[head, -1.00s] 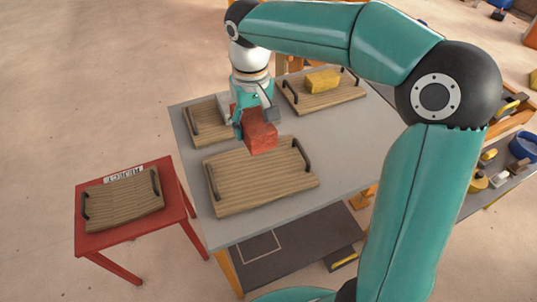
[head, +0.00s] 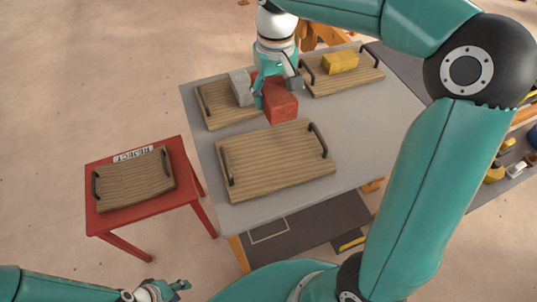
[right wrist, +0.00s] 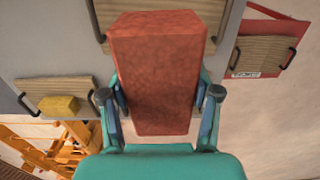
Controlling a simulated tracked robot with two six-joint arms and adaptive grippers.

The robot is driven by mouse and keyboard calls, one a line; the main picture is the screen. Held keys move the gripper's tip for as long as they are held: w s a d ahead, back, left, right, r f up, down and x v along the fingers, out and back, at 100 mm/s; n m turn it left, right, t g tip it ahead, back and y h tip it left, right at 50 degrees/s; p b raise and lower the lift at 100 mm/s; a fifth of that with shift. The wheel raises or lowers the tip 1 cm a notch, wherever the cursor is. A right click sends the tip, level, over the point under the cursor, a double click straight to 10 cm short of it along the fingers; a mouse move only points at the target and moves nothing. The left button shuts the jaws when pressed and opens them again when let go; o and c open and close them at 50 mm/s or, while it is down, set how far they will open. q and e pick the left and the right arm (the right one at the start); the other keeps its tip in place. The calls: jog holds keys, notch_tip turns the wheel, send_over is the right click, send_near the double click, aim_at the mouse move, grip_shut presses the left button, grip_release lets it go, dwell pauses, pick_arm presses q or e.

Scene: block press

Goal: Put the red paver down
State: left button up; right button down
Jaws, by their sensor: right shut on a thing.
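My right gripper (head: 277,92) is shut on the red paver (head: 281,104), a red block. In the head view it is between the back left tray and the large front tray (head: 290,182); its height above the table is hard to judge. In the right wrist view the red paver (right wrist: 155,80) fills the middle between the two fingers (right wrist: 162,95). The front wooden tray is empty. My left gripper (head: 170,288) is low at the bottom left, away from the table; its jaws are too small to read.
A grey block (head: 241,87) is on the back left tray (head: 216,112). A yellow block (head: 340,62) is on the back right tray (head: 372,77). A red side table (head: 188,183) labelled REJECT bears an empty tray (head: 134,183). The grey table (head: 375,130) is bare at right.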

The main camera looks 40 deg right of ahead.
aim_at(273, 154)
notch_tip(273, 154, down, 20)
jog(key=shift+r, duration=0.1)
dwell(0.6)
jog(key=shift+c, duration=1.2)
grip_release()
notch_tip(273, 154, up, 12)
jog(key=shift+s, duration=0.1)
